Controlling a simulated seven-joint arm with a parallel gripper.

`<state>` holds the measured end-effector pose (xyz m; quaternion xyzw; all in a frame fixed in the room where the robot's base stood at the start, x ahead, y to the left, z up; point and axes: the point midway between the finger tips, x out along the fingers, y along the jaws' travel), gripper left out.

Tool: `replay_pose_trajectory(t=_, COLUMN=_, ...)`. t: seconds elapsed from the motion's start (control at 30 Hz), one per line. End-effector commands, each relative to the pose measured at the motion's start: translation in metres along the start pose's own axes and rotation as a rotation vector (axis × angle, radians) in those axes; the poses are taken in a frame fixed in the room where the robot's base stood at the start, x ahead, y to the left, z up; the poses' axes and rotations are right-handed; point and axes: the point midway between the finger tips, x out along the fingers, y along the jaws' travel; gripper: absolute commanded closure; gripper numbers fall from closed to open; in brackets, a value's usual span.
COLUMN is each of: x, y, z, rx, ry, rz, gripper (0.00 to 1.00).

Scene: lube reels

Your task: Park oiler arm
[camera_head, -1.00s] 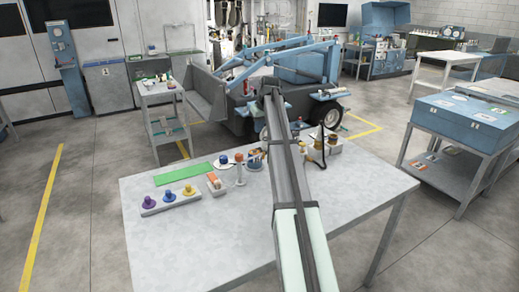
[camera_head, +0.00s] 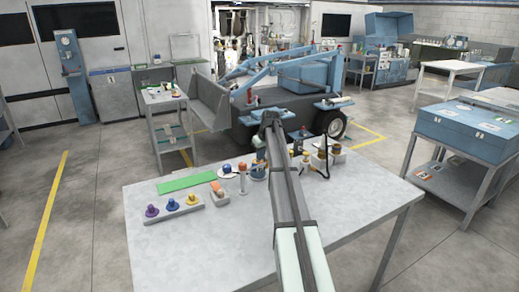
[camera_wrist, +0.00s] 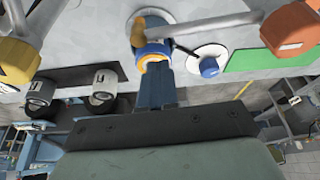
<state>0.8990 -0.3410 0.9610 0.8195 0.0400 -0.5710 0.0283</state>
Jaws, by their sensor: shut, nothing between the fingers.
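My gripper (camera_wrist: 160,68) is shut and empty in the wrist view. Its fingertips are at a blue piece (camera_wrist: 153,47) with an orange ring, overlapping it in the picture; contact cannot be told. A brass-coloured part (camera_wrist: 139,30) rises beside that piece, and a thin dark rod (camera_wrist: 187,50) runs from it toward a blue knob (camera_wrist: 209,66) on a white disc. Which part is the oiler arm is not certain. An orange-capped post (camera_wrist: 288,32) is at the upper right. In the head view my arm hides my fingers, beside a blue-grey pot (camera_head: 258,172).
The grey table (camera_head: 225,240) is clear at the front. A green mat (camera_head: 187,179) and a rack with purple, blue and yellow knobs (camera_head: 175,207) lie left. A loader (camera_head: 290,100) stands behind.

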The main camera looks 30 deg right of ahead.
Motion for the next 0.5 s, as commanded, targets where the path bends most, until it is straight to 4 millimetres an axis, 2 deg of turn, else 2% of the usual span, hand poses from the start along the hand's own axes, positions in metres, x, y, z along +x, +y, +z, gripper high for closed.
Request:
replay_pose_trajectory(t=0.03, x=-0.001, y=-0.002, z=0.009, rx=0.0, ry=0.0, rz=0.0, gripper=1.0)
replay_pose_trajectory(t=0.2, x=-0.003, y=-0.001, z=0.019, rx=0.0, ry=0.0, rz=-0.001, gripper=1.0)
replay_pose_trajectory(t=0.5, x=-0.004, y=-0.001, z=0.022, rx=0.0, ry=0.0, rz=-0.001, gripper=1.0)
